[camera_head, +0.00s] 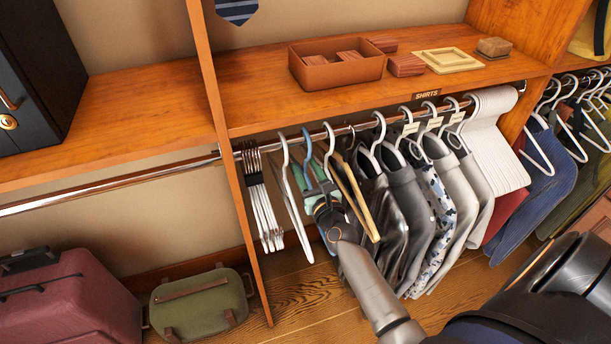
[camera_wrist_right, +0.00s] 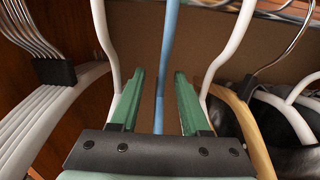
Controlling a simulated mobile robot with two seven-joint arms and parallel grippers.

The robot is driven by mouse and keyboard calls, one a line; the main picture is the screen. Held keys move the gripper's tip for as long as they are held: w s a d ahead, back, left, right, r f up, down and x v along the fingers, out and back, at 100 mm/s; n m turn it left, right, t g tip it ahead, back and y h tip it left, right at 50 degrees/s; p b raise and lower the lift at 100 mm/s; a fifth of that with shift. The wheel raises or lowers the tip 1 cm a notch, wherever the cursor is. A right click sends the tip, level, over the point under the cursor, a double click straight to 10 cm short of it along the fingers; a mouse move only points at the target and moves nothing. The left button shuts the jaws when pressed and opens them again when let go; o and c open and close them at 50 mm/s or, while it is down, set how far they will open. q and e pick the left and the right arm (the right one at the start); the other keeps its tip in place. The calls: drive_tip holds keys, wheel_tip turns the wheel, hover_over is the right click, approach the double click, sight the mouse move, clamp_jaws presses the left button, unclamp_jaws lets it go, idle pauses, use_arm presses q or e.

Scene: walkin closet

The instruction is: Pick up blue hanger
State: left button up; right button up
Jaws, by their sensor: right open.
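The blue hanger (camera_head: 307,146) hangs on the closet rod, between a white hanger (camera_head: 284,165) on its left and another white hanger (camera_head: 329,140) on its right. In the right wrist view, the thin blue stem of the hanger (camera_wrist_right: 170,40) runs down between the green fingers of my right gripper (camera_wrist_right: 159,76). The fingers are apart, one on each side of the stem. In the head view my right gripper (camera_head: 318,183) reaches up among the hangers, and it hides the lower part of the blue hanger. My left gripper is out of view.
White hangers (camera_head: 262,205) crowd the rod on the left, and a wooden hanger (camera_head: 355,193) hangs close on the right. Several shirts (camera_head: 405,195) hang further right. A shelf (camera_head: 265,75) with a box (camera_head: 335,75) is above. A vertical panel (camera_head: 222,130) stands left.

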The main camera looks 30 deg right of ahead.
sight(305, 164)
drive_tip(key=x, duration=0.4)
drive_tip(key=shift+d+r, duration=0.1)
drive_tip(key=shift+r, duration=0.05)
clamp_jaws()
idle(1.3)
